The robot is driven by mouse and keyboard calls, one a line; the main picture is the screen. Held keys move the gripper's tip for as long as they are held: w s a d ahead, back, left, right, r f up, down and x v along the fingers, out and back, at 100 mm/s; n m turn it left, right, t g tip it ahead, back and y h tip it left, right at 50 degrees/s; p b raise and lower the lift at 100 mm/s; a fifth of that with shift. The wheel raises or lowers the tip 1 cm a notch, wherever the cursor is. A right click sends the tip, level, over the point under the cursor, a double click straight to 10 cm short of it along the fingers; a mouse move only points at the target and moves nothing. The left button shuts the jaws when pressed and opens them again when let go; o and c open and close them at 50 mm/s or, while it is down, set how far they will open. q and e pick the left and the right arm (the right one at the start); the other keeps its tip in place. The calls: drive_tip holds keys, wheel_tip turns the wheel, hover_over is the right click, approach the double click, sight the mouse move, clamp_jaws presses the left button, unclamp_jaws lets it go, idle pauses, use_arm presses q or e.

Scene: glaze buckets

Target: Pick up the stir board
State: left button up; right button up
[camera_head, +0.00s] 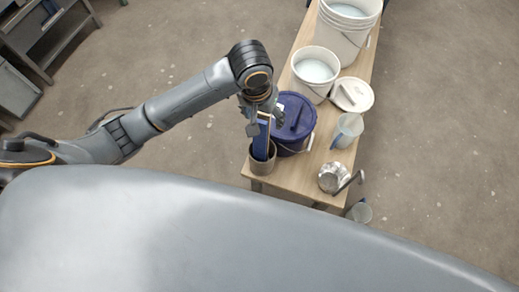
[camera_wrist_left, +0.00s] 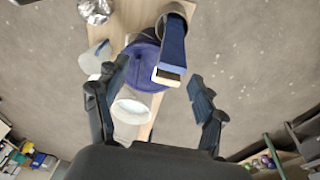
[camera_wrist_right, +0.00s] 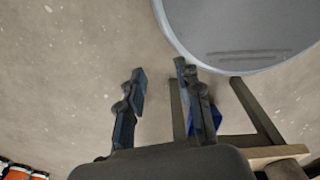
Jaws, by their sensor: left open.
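The stir board (camera_head: 261,145) is a blue board with a pale wooden edge. It stands upright in a small grey pot (camera_head: 263,165) at the table's near left corner. My left gripper (camera_head: 258,112) is above the pot, by the board's top; my wrist hides part of this in the head view. In the left wrist view the board (camera_wrist_left: 172,48) reaches up between the directions of my open fingers (camera_wrist_left: 158,74), with clear space on both sides; I see no contact. My right gripper (camera_wrist_right: 160,72) is open and empty, away from the board.
A dark blue lidded bucket (camera_head: 292,128) stands right beside the pot.

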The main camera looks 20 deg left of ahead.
sight(260, 122)
use_arm(q)
drive_tip(key=shift+n+y, duration=0.4)
drive_tip(key=f, duration=0.2)
drive_tip(key=w+a+f, duration=0.1)
drive_tip(key=f, duration=0.1)
drive_tip(key=w+f, duration=0.1)
drive_tip(key=f, duration=0.2)
drive_tip(key=shift+w+a+f, duration=0.1)
drive_tip(key=shift+w+a, duration=0.1)
drive_tip(key=shift+a, duration=0.05)
drive_tip(key=shift+f+p, duration=0.45)
drive_tip(key=shift+f, duration=0.1)
drive_tip(key=f, duration=0.4)
drive_tip(key=shift+w+a+f+p, duration=0.15)
drive_tip(key=shift+w+p, duration=0.15)
clamp_jaws()
use_arm(e)
drive_tip(key=shift+a+r, duration=0.25)
drive_tip(key=shift+r, duration=0.5)
